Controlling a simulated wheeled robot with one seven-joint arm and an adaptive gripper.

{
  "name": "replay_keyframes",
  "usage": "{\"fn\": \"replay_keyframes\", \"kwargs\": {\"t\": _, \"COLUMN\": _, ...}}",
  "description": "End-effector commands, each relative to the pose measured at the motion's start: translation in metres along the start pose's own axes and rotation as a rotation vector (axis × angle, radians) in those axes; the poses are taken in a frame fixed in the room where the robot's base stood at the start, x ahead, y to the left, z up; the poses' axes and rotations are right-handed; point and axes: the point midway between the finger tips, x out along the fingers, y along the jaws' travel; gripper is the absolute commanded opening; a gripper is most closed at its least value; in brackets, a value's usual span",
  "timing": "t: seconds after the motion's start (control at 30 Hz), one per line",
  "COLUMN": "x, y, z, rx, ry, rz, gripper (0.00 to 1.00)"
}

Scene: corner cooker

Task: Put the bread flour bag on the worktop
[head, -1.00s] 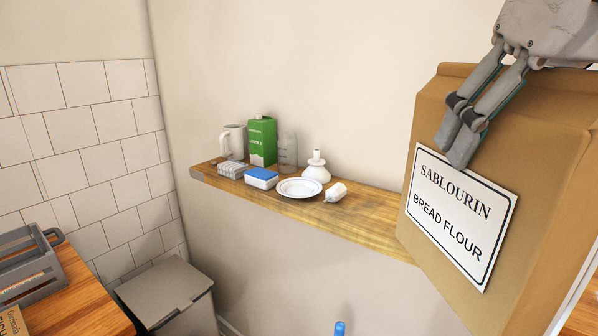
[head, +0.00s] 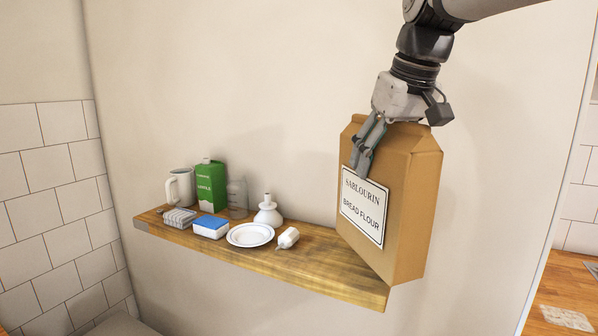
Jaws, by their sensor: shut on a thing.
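The bread flour bag (head: 405,210) is a tall brown paper bag with a white label reading "SABLOURIN BREAD FLOUR". It is roughly upright at the right end of the wall shelf. My gripper (head: 363,160) is shut on its upper part from above, with the visible fingers over the label side. The far finger is hidden by the bag. I cannot tell whether the bag's bottom touches the shelf or hangs in front of it. A wooden worktop (head: 562,302) shows at the lower right, beyond a wall edge.
The wooden shelf (head: 325,272) holds a white mug (head: 180,187), a green carton (head: 211,187), a clear bottle (head: 238,198), a blue-topped box (head: 211,226), a plate (head: 250,235), a white flask (head: 267,211) and a small white item (head: 288,238). The shelf's front right is bare.

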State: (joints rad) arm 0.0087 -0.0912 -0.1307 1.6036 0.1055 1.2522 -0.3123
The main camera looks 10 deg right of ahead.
Motion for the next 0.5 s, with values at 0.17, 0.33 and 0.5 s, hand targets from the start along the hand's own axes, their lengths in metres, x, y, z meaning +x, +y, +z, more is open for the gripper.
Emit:
{"fn": "replay_keyframes", "kwargs": {"t": 0.17, "x": 0.009, "y": 0.002, "z": 0.0, "rx": 0.0, "ry": -0.002, "rz": -0.001, "gripper": 0.03}}
{"fn": "replay_keyframes", "kwargs": {"t": 0.33, "x": 0.029, "y": 0.002, "z": 0.009, "rx": 0.0, "ry": -0.001, "rz": 0.0, "gripper": 0.03}}
{"fn": "replay_keyframes", "kwargs": {"t": 0.5, "x": 0.034, "y": 0.002, "z": 0.01, "rx": 0.0, "ry": 0.001, "rz": 0.001, "gripper": 0.03}}
